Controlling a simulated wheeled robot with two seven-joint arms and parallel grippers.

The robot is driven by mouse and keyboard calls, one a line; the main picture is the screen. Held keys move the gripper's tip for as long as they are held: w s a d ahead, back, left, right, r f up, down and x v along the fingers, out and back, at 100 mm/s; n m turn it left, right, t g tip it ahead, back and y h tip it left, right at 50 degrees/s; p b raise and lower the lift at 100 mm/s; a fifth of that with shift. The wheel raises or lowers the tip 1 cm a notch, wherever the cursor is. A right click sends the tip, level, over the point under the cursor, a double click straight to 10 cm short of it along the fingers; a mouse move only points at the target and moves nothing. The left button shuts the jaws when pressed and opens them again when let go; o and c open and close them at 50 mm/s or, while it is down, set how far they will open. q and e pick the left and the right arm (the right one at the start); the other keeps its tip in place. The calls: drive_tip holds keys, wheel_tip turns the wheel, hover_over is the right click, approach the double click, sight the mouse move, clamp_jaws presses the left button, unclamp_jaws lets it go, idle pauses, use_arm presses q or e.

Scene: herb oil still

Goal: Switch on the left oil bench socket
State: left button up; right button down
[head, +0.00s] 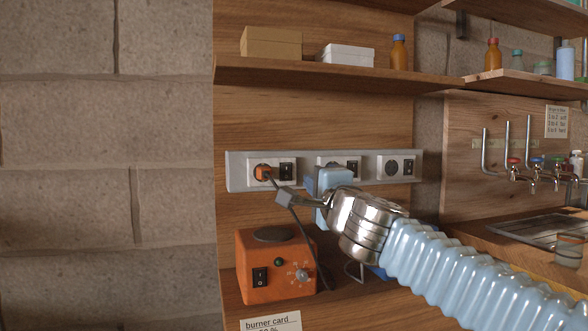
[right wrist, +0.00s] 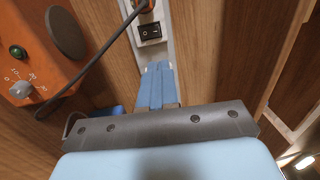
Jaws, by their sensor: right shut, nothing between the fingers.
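The left oil bench socket (head: 256,162) is the leftmost of three in a pale strip on the wooden back panel. An orange plug (head: 263,173) sits in it, with its black rocker switch (head: 287,171) just to the right. The switch (right wrist: 150,31) also shows near the top of the right wrist view; I cannot tell which way it is tipped. My right gripper (head: 312,184) is shut and empty, its light blue fingers (right wrist: 157,72) together in front of the strip, just right of that switch. I cannot tell whether they touch the strip. My left gripper is out of view.
An orange burner (head: 268,270) stands on the bench below the socket, with a dark cable (head: 303,232) running up to the plug. The middle socket is partly hidden by my gripper; the right socket (head: 391,167) is clear. A shelf (head: 340,77) with boxes hangs above.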

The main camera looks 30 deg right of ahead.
sight(289, 164)
drive_tip(key=p+x, duration=0.1)
drive_tip(key=x, duration=1.2)
drive_tip(key=shift+w, duration=0.2)
drive_tip(key=shift+w+r+p, duration=0.15)
drive_tip(key=shift+r+p, duration=0.1)
drive_tip(key=shift+p, duration=0.2)
drive_tip(key=shift+f, duration=0.15)
